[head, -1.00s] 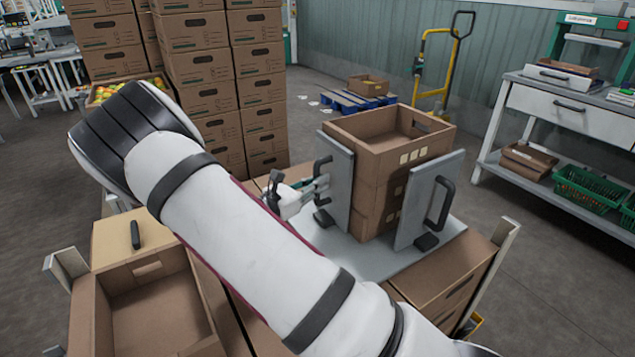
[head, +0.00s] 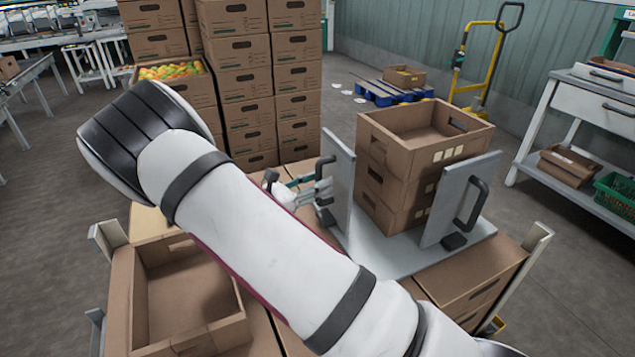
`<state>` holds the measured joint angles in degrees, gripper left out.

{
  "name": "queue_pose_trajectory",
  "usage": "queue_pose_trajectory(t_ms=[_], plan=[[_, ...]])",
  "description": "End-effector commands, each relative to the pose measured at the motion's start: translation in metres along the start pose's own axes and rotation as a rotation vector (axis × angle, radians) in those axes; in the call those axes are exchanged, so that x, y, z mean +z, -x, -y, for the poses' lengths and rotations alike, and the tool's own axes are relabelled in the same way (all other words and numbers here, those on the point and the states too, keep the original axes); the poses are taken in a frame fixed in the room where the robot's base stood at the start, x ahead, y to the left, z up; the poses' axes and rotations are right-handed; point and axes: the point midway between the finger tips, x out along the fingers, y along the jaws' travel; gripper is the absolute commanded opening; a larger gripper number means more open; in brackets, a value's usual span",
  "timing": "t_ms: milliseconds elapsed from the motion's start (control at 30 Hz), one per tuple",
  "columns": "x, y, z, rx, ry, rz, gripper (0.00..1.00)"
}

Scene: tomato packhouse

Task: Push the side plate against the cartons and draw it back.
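The grey side plate (head: 342,180) stands upright at the left of a stack of brown cartons (head: 388,185). A narrow gap shows between plate and cartons. Its black handle (head: 325,165) faces left. My gripper (head: 318,188) is at the middle of this handle, its teal fingers closed around it as far as I can see; the fingertips are partly hidden by the handle. A second grey plate (head: 448,195) with a black handle stands at the right of the stack. Both plates are on a grey base sheet (head: 385,257).
An open, empty carton (head: 190,300) lies at front left, beneath my arm. Tall carton stacks (head: 250,90) stand behind. A corner post (head: 530,260) rises at the right. A blue pallet (head: 385,92), a yellow hand truck (head: 475,70) and a workbench (head: 560,110) stand farther off.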

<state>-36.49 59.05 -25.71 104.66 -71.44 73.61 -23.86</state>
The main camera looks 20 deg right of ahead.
Motion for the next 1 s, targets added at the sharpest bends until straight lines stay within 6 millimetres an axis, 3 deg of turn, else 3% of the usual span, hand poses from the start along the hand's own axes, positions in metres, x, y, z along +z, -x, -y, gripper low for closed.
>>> queue_pose_trajectory(t_ms=[267, 367, 700, 1000], plan=[[0.000, 0.005, 0.000, -0.001, 0.000, 0.001, 0.35], [0.000, 0.018, 0.000, 0.001, -0.001, 0.001, 0.35], [0.000, 0.086, -0.001, 0.004, -0.001, -0.001, 0.35], [-0.001, 0.118, 0.000, 0.000, 0.000, 0.000, 0.35]])
